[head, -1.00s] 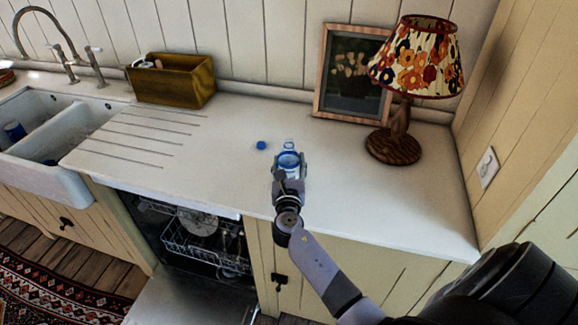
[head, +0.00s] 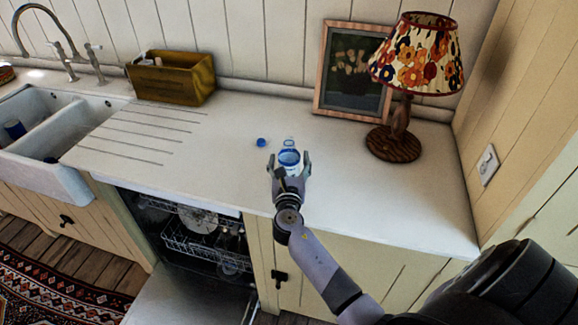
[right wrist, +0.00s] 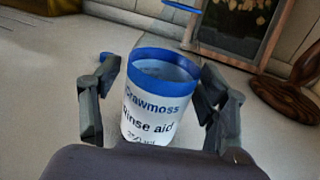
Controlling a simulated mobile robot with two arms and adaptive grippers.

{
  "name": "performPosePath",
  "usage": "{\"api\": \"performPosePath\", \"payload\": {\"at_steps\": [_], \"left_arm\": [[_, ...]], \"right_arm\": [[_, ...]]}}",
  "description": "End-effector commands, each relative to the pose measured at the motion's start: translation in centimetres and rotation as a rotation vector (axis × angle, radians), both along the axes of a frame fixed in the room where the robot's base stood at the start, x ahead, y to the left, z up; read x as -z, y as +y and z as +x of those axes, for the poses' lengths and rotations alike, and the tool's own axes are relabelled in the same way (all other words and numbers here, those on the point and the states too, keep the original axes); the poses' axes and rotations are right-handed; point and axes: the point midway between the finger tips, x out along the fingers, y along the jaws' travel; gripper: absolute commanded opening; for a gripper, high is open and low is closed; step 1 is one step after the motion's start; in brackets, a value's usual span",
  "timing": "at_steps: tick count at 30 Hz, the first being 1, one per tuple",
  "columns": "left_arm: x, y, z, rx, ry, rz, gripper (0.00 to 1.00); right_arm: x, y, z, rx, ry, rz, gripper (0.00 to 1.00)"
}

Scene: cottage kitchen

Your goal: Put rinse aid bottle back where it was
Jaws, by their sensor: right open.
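The rinse aid bottle (head: 289,158), white with a blue rim and lettering, stands upright on the white counter. Its label reads "Rinse aid" in the right wrist view (right wrist: 150,115). My right gripper (head: 289,163) is open, with one finger on each side of the bottle. In the right wrist view, gaps show between the fingers and the bottle's upper part. Its lower part is hidden by my gripper. A small blue cap (head: 261,142) lies on the counter to the left of the bottle. My left gripper is not in view.
A lamp (head: 394,143) and a framed picture (head: 319,95) stand behind and right. A wooden box (head: 178,84) and a sink (head: 60,180) are left. The open dishwasher (head: 185,295) is below.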

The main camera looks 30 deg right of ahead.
Motion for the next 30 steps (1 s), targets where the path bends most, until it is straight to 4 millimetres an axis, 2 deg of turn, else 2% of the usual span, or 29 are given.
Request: {"api": "performPosePath", "payload": {"at_steps": [1, 5, 12, 18, 24, 30], "left_arm": [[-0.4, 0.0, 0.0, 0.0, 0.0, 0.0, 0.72], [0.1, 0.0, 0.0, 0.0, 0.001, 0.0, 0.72], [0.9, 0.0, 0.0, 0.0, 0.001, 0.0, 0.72], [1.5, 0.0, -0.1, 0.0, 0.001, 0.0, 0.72], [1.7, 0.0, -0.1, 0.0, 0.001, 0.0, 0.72], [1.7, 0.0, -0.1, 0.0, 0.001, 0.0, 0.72]], "right_arm": [[-0.5, 0.0, 0.0, 0.0, -0.001, 0.001, 0.69], [0.0, 1.1, -1.5, -0.001, 0.001, 0.003, 0.69], [0.1, 4.0, -5.9, -0.001, 0.001, 0.003, 0.69], [0.0, 5.9, -8.7, -0.001, 0.0, 0.002, 0.69], [-0.2, 6.7, -9.9, 0.001, 0.0, 0.0, 0.69], [-0.3, 6.8, -9.9, 0.001, -0.001, -0.001, 0.69]]}}
